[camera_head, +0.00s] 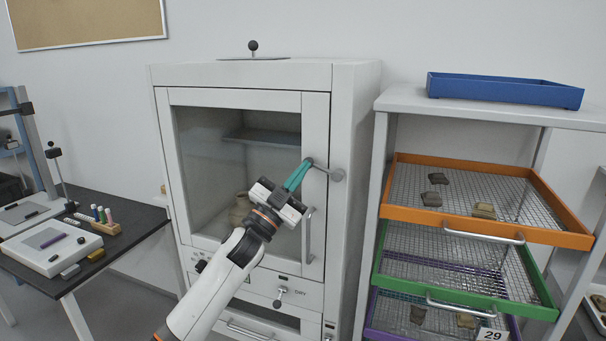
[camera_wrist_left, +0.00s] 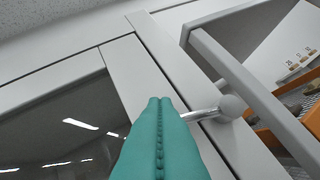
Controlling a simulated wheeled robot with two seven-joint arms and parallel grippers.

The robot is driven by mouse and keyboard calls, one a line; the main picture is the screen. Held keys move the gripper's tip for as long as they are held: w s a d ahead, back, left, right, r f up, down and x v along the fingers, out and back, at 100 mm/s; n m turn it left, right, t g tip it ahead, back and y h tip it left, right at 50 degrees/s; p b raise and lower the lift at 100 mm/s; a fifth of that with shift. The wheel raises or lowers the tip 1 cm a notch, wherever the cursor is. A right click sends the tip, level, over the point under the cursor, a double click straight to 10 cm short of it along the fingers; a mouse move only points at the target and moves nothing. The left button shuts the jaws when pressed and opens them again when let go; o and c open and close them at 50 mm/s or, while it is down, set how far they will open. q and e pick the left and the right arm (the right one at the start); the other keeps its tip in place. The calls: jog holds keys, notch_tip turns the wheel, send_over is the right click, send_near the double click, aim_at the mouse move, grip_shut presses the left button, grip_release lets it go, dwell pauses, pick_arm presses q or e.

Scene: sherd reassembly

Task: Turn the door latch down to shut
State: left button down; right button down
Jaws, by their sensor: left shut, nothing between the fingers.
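The door latch (camera_head: 328,171) is a grey lever with a round knob on the right edge of the white cabinet's glass door (camera_head: 317,125). In the head view it points right and slightly down, across to the cabinet's side. My left gripper (camera_head: 304,165) has its teal fingers together, empty, with the tips close to the latch's inner end. In the left wrist view the shut fingertips (camera_wrist_left: 160,101) are left of the latch bar and its knob (camera_wrist_left: 232,107). I cannot tell whether they touch; the fingers partly hide the inner end. My right gripper is not in view.
A vertical door handle (camera_head: 308,235) is just below the latch. A rack with an orange tray (camera_head: 560,238) and a green tray (camera_head: 372,277) of sherds stands close on the right, with a blue tray (camera_head: 505,91) on top. A dark table (camera_head: 130,217) is at left.

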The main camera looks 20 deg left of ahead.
pick_arm(q)
jog(key=shift+f+n+t+y+b, duration=0.5)
jog(key=shift+f+n+b, duration=0.2)
jog(key=shift+n, duration=0.2)
jog(key=shift+a, duration=0.1)
